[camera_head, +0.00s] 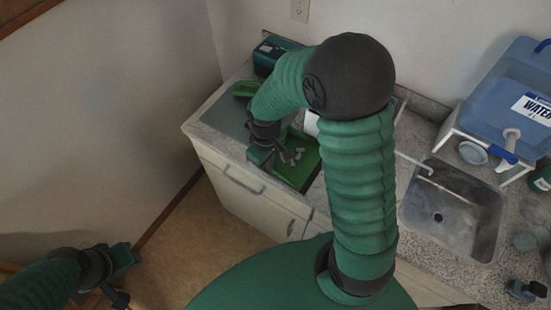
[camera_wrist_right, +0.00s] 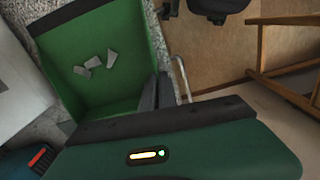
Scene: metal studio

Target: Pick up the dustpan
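The green dustpan (camera_head: 306,152) lies on the counter in the head view, with several pale scraps in it. In the right wrist view the dustpan (camera_wrist_right: 120,35) fills the upper left, with its dark front lip at the top left. My right gripper (camera_head: 285,155) is at the dustpan's left side in the head view. In the right wrist view its dark fingers (camera_wrist_right: 156,92) stand close together at the dustpan's side edge; whether the edge is clamped between them is unclear. My left gripper (camera_head: 120,276) is low at the left, away from the counter; its fingers are hard to make out.
A sink (camera_head: 455,210) and a blue water container (camera_head: 505,85) on a white stand are at the right. Wooden furniture legs (camera_wrist_right: 285,85) show in the right wrist view.

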